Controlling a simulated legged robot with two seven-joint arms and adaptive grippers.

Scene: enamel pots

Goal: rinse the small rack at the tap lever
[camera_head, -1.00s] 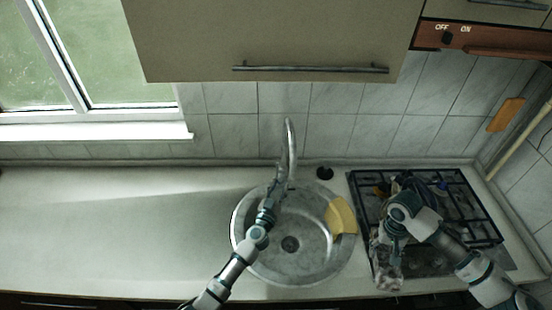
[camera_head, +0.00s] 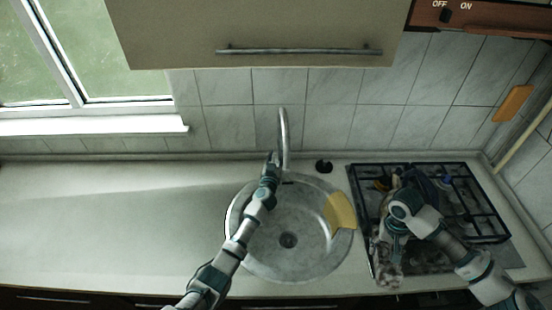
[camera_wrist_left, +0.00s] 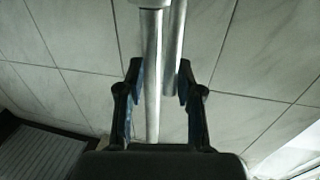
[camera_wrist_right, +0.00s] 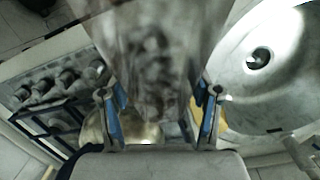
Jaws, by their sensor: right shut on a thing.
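The metal tap (camera_head: 284,135) rises at the back of the round sink. My left gripper (camera_head: 273,158) is close to it. In the left wrist view my left gripper (camera_wrist_left: 160,75) is open, with a metal tube of the tap (camera_wrist_left: 153,85) between its fingers and gaps beside it. A second tube (camera_wrist_left: 176,40) stands behind; I cannot tell which is the lever. My right gripper (camera_wrist_right: 160,105) is shut on a mottled grey thing (camera_wrist_right: 150,60), which hangs over the hob's front edge in the head view (camera_head: 388,272). I cannot make out a rack shape in it.
The round sink (camera_head: 262,262) is empty except for a yellow cloth (camera_head: 340,212) over its right rim. The black hob grate (camera_head: 485,205) with several items is at the right. The counter (camera_head: 110,220) left of the sink is clear. A cabinet (camera_head: 250,30) hangs above.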

